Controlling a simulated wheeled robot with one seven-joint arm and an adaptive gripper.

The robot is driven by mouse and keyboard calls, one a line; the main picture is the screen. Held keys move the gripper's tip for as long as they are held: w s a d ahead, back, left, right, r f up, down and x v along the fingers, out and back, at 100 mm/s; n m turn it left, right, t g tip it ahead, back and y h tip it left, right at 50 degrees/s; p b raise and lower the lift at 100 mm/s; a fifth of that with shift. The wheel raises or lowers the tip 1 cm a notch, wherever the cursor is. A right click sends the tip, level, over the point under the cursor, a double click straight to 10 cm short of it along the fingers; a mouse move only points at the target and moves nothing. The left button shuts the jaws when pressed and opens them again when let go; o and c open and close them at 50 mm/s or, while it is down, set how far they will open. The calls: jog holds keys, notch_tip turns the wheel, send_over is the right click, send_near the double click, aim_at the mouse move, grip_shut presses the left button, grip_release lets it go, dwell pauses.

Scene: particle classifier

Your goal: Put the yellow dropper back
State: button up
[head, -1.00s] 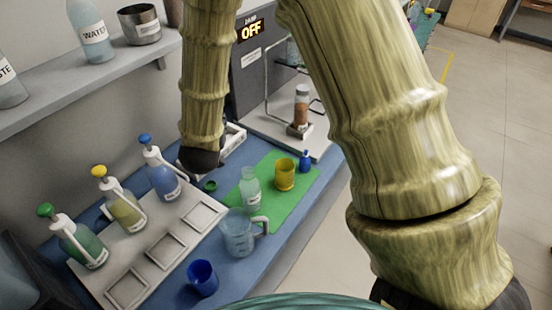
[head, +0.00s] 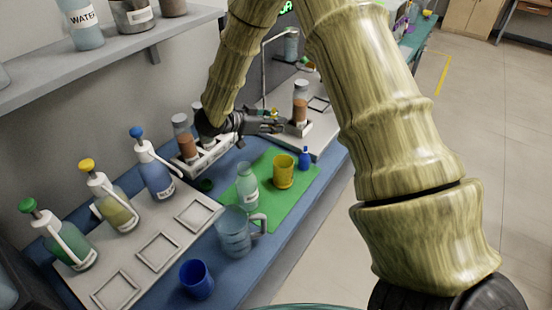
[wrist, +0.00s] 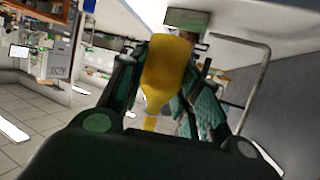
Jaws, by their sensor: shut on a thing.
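The yellow dropper (wrist: 167,68) fills the middle of the wrist view, with its wide end up and narrow tip down. My gripper (wrist: 160,85) is shut on it, one finger on each side. In the head view, my gripper (head: 272,123) is above the bench between the vial rack and the machine's platform. Only a small yellow bit of the dropper (head: 274,112) shows there.
A brown-filled vial (head: 300,105) stands on the machine's platform (head: 325,120), just right of my gripper. The vial rack (head: 208,160) is left of it. A clear bottle (head: 246,185), beaker (head: 234,232) and blue cup (head: 196,280) stand nearer. Pump bottles stand left.

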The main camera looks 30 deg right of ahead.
jog(key=shift+s+d+f+m+g, duration=0.25)
jog(key=shift+d+f+m+g, duration=0.05)
jog(key=shift+f+g, duration=0.1)
jog(key=shift+f, duration=0.3)
jog(key=shift+f+p, duration=1)
jog(key=shift+f, duration=3.65)
jog(key=shift+f, duration=0.15)
jog(key=o, duration=1)
jog(key=shift+o, duration=0.2)
jog(key=shift+r, duration=0.2)
jog(key=b+v, duration=0.3)
jog(key=v, duration=0.9)
jog(key=shift+s, duration=0.1)
